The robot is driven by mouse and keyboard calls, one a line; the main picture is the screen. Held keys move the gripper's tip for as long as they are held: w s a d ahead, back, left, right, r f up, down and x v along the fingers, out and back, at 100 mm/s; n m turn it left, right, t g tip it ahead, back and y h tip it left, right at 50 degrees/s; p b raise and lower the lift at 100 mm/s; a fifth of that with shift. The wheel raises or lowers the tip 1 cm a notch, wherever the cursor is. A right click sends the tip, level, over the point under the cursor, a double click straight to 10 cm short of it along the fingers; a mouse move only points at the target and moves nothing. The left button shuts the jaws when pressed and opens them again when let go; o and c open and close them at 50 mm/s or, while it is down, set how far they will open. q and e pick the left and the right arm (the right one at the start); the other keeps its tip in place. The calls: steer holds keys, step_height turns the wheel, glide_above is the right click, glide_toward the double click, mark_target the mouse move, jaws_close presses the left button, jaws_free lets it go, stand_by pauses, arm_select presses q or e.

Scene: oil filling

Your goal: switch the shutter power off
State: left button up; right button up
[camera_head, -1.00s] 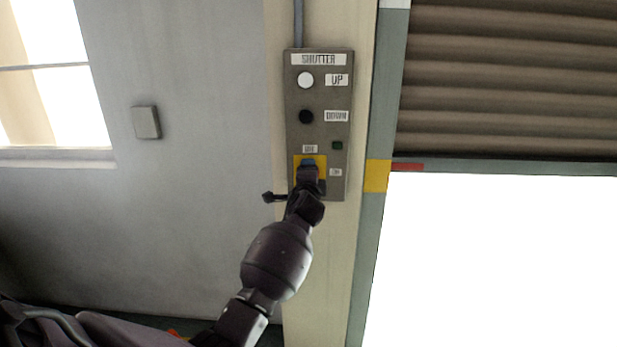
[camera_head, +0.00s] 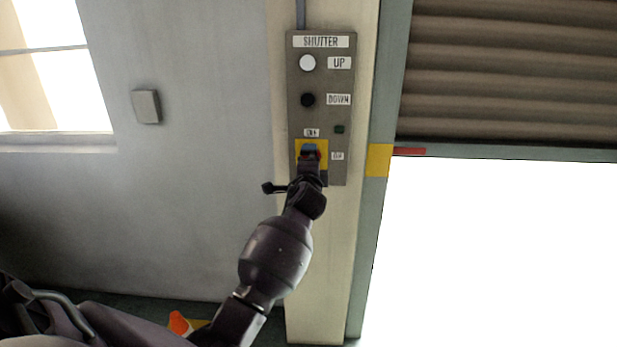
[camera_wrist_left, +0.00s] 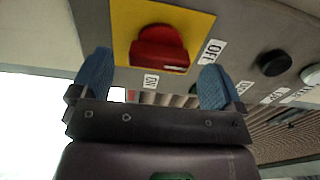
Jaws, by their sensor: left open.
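The grey shutter panel (camera_head: 293,110) is on the beige post. In the head view, my gripper mostly hides the switch. My left gripper (camera_wrist_left: 155,82) is open, its two blue fingertips apart on either side of the switch. No contact with the switch is visible. In the head view it is at the lower part of the panel (camera_head: 310,152). My right gripper is not in view.
Above the switch are a white UP button (camera_head: 307,63), a black DOWN button (camera_head: 307,100) and a small dark green lamp (camera_head: 339,129). The shutter (camera_head: 510,80) is partly raised at right. A small wall box (camera_head: 146,106) is at left. An orange object (camera_head: 178,322) is low down.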

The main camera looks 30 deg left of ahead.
arm_select(q)
steer(key=v, duration=0.7)
steer(key=shift+s, duration=0.25)
steer(key=shift+d, duration=0.1)
steer(key=d+f+n+t+h, duration=0.1)
steer(key=d+n+t+h, duration=0.1)
steer(key=d+n+h, duration=0.35)
steer(key=s+d+f+n+h, duration=0.2)
steer(key=s+d+f+h, duration=0.15)
steer(key=s+f, duration=0.5)
steer(key=s+d+f+n+g, duration=0.2)
steer(key=s+f+g, duration=0.3)
steer(key=s+f, duration=1.4)
steer(key=s+n, duration=0.1)
steer(key=s, duration=0.2)
steer(key=shift+d+f+g, duration=0.2)
steer(key=shift+f+g, duration=0.05)
steer(key=shift+g, duration=0.05)
